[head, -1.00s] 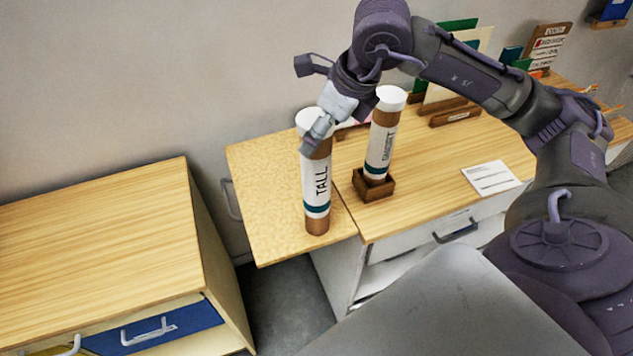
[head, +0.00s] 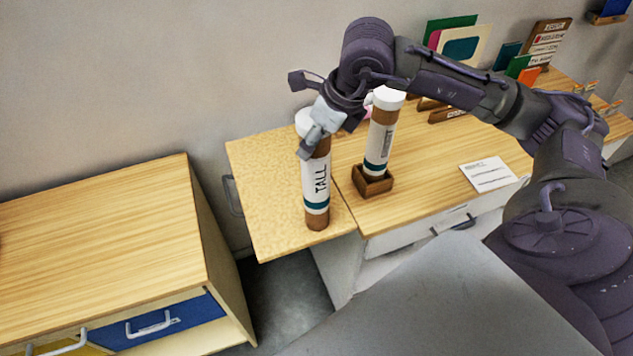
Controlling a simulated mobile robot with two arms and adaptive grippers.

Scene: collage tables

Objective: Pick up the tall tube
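The tall tube (head: 316,207), brown with a white label reading TALL, a teal band and a white cap, stands upright near the front edge of the speckled table section. My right gripper (head: 312,140) is at the upper part of this tube, reaching down from above and partly covering its cap and top. One finger lies across the near side of the tube; the other is hidden, so I cannot tell whether it is closed on it. The tube's base appears to rest on the table. My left gripper is not in view.
A second brown and white tube (head: 379,145) stands in a small wooden holder (head: 372,182) close to the right, near my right arm. A white card (head: 489,175) lies farther right. Upright cards (head: 460,45) stand behind. A separate wooden cabinet (head: 100,225) at left has a clear top.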

